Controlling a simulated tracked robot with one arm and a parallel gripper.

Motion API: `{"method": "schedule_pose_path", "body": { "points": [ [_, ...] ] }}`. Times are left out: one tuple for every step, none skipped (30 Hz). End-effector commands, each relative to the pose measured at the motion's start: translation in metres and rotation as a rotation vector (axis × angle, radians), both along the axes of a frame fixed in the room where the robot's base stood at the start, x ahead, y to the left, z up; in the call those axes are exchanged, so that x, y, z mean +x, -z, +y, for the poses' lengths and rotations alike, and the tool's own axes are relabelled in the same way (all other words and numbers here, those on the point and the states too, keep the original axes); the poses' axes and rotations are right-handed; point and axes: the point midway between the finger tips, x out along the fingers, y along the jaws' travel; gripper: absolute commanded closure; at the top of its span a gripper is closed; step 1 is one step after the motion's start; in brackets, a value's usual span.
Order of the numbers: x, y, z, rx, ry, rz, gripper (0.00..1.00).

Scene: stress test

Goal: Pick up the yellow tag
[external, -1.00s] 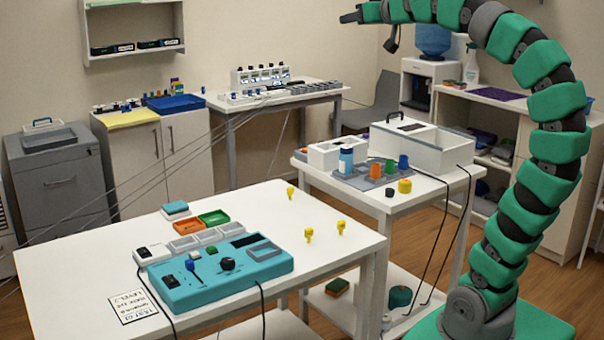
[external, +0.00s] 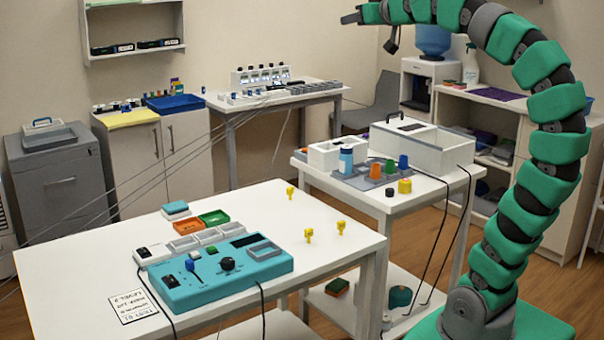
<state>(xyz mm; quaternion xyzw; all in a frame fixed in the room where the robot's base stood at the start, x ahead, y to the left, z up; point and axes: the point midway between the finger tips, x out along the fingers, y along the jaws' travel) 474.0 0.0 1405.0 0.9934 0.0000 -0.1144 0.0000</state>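Three small yellow tags stand on the right part of the white table: one near the back edge (external: 290,192), one in the middle (external: 309,235) and one near the right edge (external: 341,227). They look alike, and I cannot tell which one the task names. My gripper (external: 350,18) is at the top of the view, high above and apart from the table and the tags. It points left. Its fingers are small and seen from the side, so whether they are open or shut does not show. I see nothing hanging from it.
A teal control box (external: 215,272) with knobs sits on the white table (external: 80,240), left of the tags. Orange (external: 188,226) and green (external: 213,217) trays lie behind it. A side table (external: 430,192) with cups and a white box stands right. Thin cables cross the left side.

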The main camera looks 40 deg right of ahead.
Motion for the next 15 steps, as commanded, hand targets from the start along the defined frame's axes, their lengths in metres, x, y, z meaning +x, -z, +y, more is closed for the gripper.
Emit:
{"method": "schedule_pose_path", "body": {
  "points": [
    [0.000, 0.000, 0.000, 0.000, 0.000, 0.000, 0.62],
    [0.000, 0.000, 0.000, 0.000, 0.000, 0.000, 0.62],
    [0.000, 0.000, 0.000, 0.000, 0.000, 0.000, 0.62],
    [0.000, 0.000, 0.000, 0.000, 0.000, 0.000, 0.62],
    [0.000, 0.000, 0.000, 0.000, 0.000, 0.000, 0.62],
    [0.000, 0.000, 0.000, 0.001, 0.000, 0.001, 0.62],
    [0.001, 0.001, 0.000, 0.004, 0.001, 0.003, 0.62],
    [0.003, 0.002, 0.000, 0.010, 0.002, 0.009, 0.62],
    [0.006, 0.006, 0.000, 0.023, 0.006, 0.022, 0.62],
    [0.011, 0.010, 0.000, 0.040, 0.011, 0.038, 0.62],
    [0.016, 0.016, 0.000, 0.063, 0.018, 0.058, 0.62],
    [0.025, 0.028, 0.001, 0.101, 0.031, 0.094, 0.62],
    [0.033, 0.038, 0.001, 0.136, 0.044, 0.126, 0.62],
    [0.042, 0.050, 0.001, 0.176, 0.061, 0.161, 0.62],
    [0.052, 0.067, 0.001, 0.233, 0.087, 0.212, 0.62]
  ]
}}
